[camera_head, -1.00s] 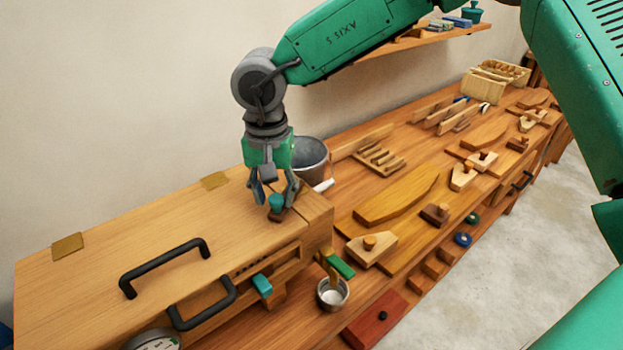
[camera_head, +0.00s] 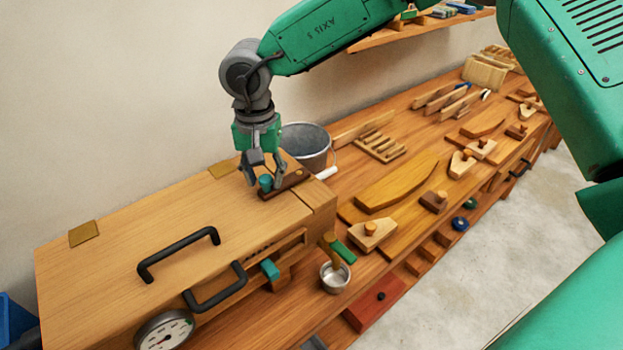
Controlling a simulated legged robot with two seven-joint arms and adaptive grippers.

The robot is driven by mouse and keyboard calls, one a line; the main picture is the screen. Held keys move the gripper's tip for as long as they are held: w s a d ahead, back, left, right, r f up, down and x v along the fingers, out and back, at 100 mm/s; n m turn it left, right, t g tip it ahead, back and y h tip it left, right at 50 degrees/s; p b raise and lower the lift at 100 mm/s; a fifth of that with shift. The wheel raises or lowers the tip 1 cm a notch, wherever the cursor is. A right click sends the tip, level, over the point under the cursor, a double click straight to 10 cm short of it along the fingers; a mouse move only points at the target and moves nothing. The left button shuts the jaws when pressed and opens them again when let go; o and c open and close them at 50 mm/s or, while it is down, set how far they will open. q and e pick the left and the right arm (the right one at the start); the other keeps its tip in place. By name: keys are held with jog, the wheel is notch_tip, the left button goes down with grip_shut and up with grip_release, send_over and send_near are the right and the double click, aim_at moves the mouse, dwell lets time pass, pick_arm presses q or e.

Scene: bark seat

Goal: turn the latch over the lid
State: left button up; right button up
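The latch (camera_head: 287,186) is a dark brown bar with a teal knob (camera_head: 265,182) at its left end and a small brass-coloured spot near its right end. It lies on the wooden lid (camera_head: 180,222) near the chest's right end. My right gripper (camera_head: 266,184) points down, with one finger on each side of the teal knob. I cannot tell whether the fingers press on the knob. My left gripper is not in view.
Black handles (camera_head: 180,250) stand on the lid and chest front. A grey bucket (camera_head: 306,145) is just behind the latch. A metal cup (camera_head: 335,277) and a dial gauge (camera_head: 165,331) are in front. Wooden pieces cover the bench to the right.

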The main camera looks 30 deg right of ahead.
jog(key=r, duration=0.1)
jog(key=a+r, duration=0.1)
jog(key=r, duration=0.1)
jog(key=shift+w, duration=0.1)
jog(key=shift+d+r, duration=0.25)
jog(key=shift+r, duration=0.35)
jog(key=shift+d+r, duration=0.25)
jog(key=shift+r, duration=0.3)
jog(key=shift+d+r, duration=0.3)
jog(key=shift+r, duration=0.85)
jog(key=shift+a+r, duration=0.1)
jog(key=shift+r, duration=0.2)
jog(key=shift+a+r, duration=0.3)
jog(key=shift+a, duration=0.2)
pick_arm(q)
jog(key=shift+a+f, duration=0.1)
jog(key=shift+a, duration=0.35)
